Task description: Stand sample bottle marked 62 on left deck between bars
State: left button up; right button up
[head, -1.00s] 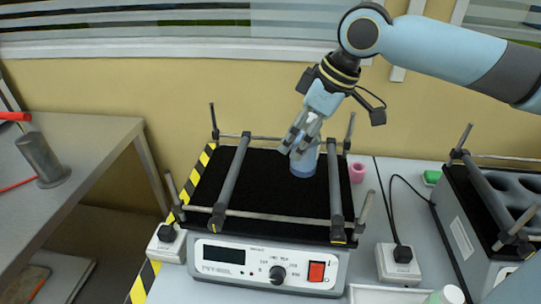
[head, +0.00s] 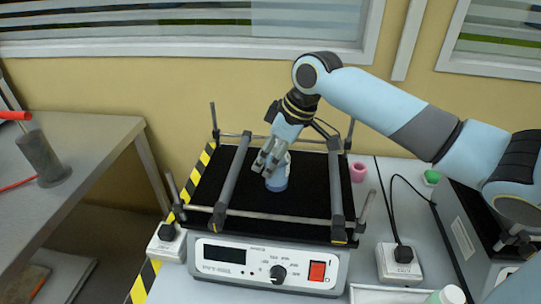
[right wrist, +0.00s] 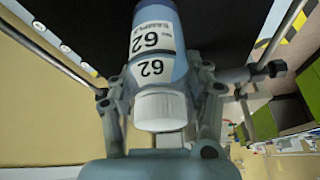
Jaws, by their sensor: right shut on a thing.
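The sample bottle (right wrist: 152,55) has a white cap and a label reading 62 in the right wrist view. In the head view its blue lower part (head: 278,181) shows below my right gripper (head: 270,162). My right gripper, also in the right wrist view (right wrist: 163,100), is shut on the bottle near its cap. The bottle is over the black deck (head: 265,205) of the shaker, between the left bar (head: 231,178) and the right bar (head: 335,185). I cannot tell whether its base touches the deck. My left gripper is not in view.
A front cross rod (head: 275,217) and a rear rod frame the deck. A pink cup (head: 357,172) stands to the right. A second device (head: 460,225) is at far right. A grey table (head: 90,150) with a grey cylinder (head: 42,158) is on the left.

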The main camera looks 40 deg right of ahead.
jog(key=o, duration=1.3)
jog(key=shift+f, duration=0.1)
jog(key=shift+o, duration=0.2)
jog(key=v, duration=1.2)
